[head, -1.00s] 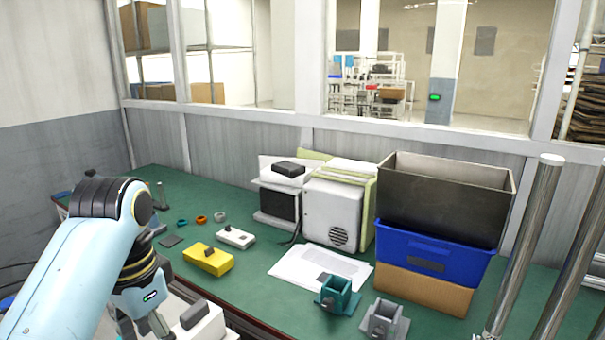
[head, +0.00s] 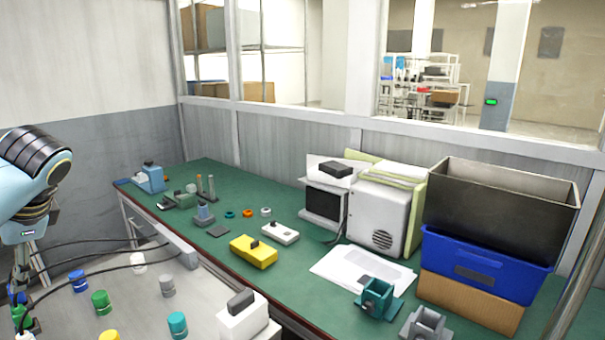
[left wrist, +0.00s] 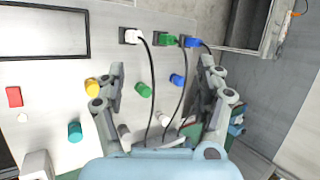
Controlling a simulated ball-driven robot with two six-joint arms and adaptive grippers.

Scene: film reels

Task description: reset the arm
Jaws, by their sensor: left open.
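My left arm comes in at the left edge of the head view, and its gripper (head: 24,270) hangs there, partly cut off. In the left wrist view the left gripper (left wrist: 160,95) is open, its two fingers wide apart with nothing held. Between and beyond the fingers is a light grey panel (left wrist: 55,95) with black cables and coloured plugs, a white plug (left wrist: 131,36), a green plug (left wrist: 167,39) and a blue plug (left wrist: 192,42). The fingers look above the panel; contact cannot be told. My right gripper is in neither view.
The green bench (head: 285,270) holds a yellow box (head: 253,251), a teal holder (head: 378,298), a white machine (head: 372,215) and a blue crate (head: 480,262) under a dark bin (head: 500,200). Coloured knobs, including a green one (head: 101,302), stand on the grey panel.

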